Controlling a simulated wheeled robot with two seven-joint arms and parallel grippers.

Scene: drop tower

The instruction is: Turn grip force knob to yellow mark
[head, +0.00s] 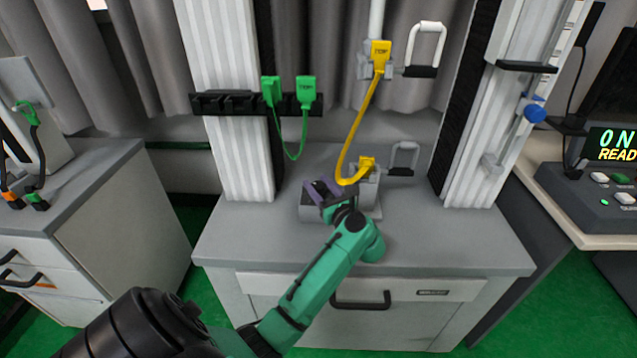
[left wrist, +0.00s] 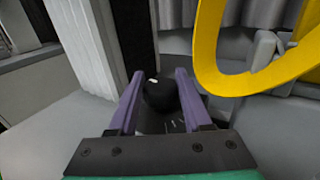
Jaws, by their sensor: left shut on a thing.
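The grip force knob (left wrist: 160,92) is black and round with a small white mark on top. It sits between the purple fingers of my left gripper (left wrist: 157,98), which is shut on it. In the head view my left gripper (head: 322,190) is over a grey block (head: 318,215) on the bench, and the gripper hides the knob. Small pale marks show on the dark face near the knob in the left wrist view. I cannot make out a yellow mark. My right gripper is in neither view.
A yellow strap (head: 357,130) hangs between two yellow connectors and loops close to my left gripper; it also shows in the left wrist view (left wrist: 225,80). Green connectors (head: 290,92) hang on a black rack (head: 232,103). Tall white columns stand left and right. The bench front (head: 450,255) is clear.

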